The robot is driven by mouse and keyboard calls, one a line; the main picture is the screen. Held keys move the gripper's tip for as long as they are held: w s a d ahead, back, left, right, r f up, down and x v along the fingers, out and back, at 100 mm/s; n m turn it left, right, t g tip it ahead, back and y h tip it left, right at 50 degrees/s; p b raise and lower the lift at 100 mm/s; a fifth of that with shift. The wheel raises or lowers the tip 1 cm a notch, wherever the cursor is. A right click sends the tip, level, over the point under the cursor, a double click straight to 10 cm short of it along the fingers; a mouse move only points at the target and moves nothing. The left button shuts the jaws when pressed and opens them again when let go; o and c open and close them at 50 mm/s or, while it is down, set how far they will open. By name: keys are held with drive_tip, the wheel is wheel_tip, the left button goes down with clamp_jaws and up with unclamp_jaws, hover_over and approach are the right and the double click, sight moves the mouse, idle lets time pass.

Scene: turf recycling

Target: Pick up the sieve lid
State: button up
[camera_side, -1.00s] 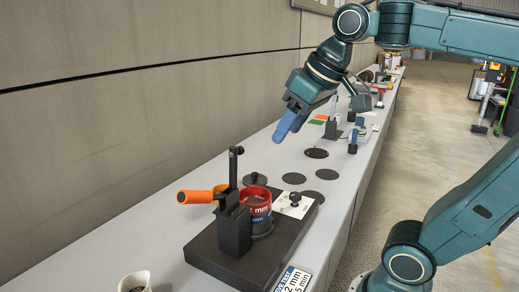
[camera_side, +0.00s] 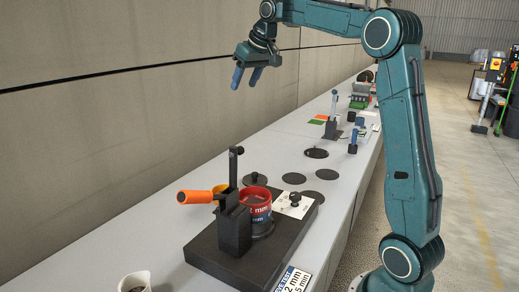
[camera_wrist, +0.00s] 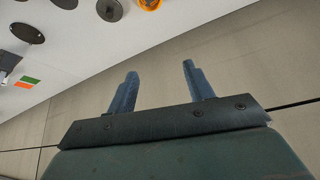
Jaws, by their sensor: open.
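A dark round disc with a small knob (camera_side: 256,180), which looks like the sieve lid, lies flat on the bench behind the red sieve (camera_side: 256,199). It also shows at the top edge of the wrist view (camera_wrist: 110,10), beside a yellow-orange ring (camera_wrist: 150,4). My gripper (camera_side: 246,80) is raised well above the bench, near the wall, with its blue fingers apart and nothing between them. In the wrist view my gripper (camera_wrist: 160,72) has the bare wall between its fingers.
Flat dark discs (camera_side: 306,173) lie behind. A white cup (camera_side: 135,280) stands at front left.

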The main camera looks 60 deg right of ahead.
drive_tip(key=w+d+f, duration=0.2)
drive_tip(key=d, duration=0.3)
drive_tip(key=w+d+f, duration=0.2)
drive_tip(key=d, duration=0.4)
drive_tip(key=m+h, duration=0.1)
drive_tip(key=m, duration=0.1)
hover_over(255, 173)
drive_tip(key=s+a, duration=0.1)
drive_tip(key=s, duration=0.2)
drive_tip(key=shift+f, duration=17.15)
drive_tip(key=shift+w+f, duration=0.1)
drive_tip(key=shift+f, duration=0.1)
drive_tip(key=shift+x, duration=2.55)
drive_tip(key=shift+a+f, duration=0.1)
drive_tip(key=shift+a, duration=0.05)
